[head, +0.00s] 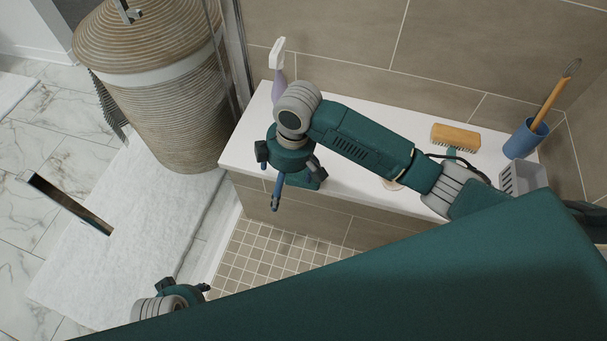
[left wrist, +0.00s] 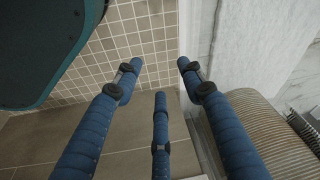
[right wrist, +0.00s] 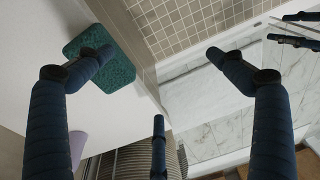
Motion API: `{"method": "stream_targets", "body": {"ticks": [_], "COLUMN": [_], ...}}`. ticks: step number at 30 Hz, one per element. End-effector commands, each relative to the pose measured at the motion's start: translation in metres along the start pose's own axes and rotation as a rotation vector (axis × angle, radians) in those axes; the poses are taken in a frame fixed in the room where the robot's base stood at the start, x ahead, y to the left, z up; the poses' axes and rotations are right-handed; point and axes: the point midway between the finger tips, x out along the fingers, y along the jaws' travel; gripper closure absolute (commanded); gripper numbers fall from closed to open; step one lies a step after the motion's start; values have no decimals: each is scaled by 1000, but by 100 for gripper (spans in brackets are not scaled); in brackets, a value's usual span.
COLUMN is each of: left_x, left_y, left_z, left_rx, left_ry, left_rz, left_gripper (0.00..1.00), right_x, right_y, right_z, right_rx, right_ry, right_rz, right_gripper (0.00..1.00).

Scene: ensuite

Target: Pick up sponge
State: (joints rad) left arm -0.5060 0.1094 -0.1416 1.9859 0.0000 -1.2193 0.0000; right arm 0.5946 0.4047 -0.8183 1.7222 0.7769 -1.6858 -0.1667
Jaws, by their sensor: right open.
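The sponge (right wrist: 117,72) is a dark green rounded block lying flat on the white ledge near its edge in the right wrist view. One finger of my right gripper (right wrist: 160,54) covers part of it; I cannot tell whether they touch. The other fingertip is over the drop beside the ledge. The gripper is open with nothing between its fingers. In the head view my right gripper (head: 283,178) is over the ledge's front edge and mostly hides the sponge. My left gripper (head: 180,297) is low at the bottom left; its fingers are apart and empty in the left wrist view (left wrist: 158,68).
The white ledge (head: 350,185) holds a spray bottle (head: 277,70), a wooden brush (head: 455,137), a blue cup (head: 525,139) with a wooden-handled item, and a grey basket (head: 524,178). A woven hamper (head: 160,110) stands left. Tiled shower floor (head: 265,255) lies below the ledge.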

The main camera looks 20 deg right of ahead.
Motion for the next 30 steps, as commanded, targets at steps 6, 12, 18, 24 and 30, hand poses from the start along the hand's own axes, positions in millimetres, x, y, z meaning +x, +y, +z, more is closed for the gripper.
{"method": "stream_targets", "body": {"ticks": [6,12,18,24,30], "left_x": [32,36,14,-3,-24], "left_y": [2,2,0,-1,-2], "left_z": [13,14,3,-2,-9], "left_rx": [2,2,0,-1,-3], "left_ry": [-14,-12,3,8,24], "left_rz": [2,2,0,-1,-4], "left_gripper": [60,60,60,60,60], "right_x": [-42,-50,-17,-1,21], "right_y": [74,92,92,93,90], "right_z": [13,20,25,27,37], "right_rx": [-13,-2,-3,-3,-3], "right_ry": [-126,-158,-158,-155,-157], "right_rz": [34,35,34,36,36], "right_gripper": [6,6,6,6,6]}}
